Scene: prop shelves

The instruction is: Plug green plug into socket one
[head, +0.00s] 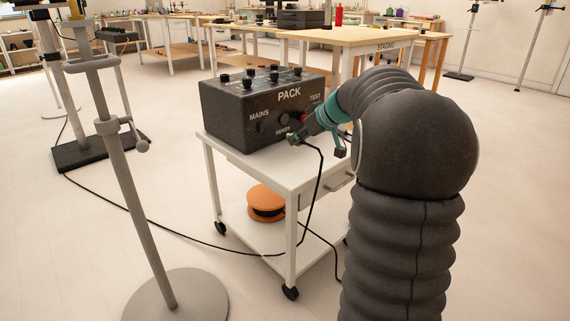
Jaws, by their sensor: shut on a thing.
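My gripper (314,141), dark with teal parts, is at the right front edge of the black box marked PACK (225,118). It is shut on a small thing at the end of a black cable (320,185). I take this for the green plug, but it is mostly hidden by the fingers and its colour does not show clearly. The box stands on a white trolley. Its front carries the words MAINS, READY and TEST and dark round fittings, and several black knobs stand on top. I cannot make out which fitting is socket one, or whether the plug touches the box.
The white trolley (222,153) has an orange reel (266,201) on its lower shelf. The cable runs down past the trolley; a black cable also crosses the floor. A grey stand (140,210) is at left. A bench marked STAGING (352,37) is behind.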

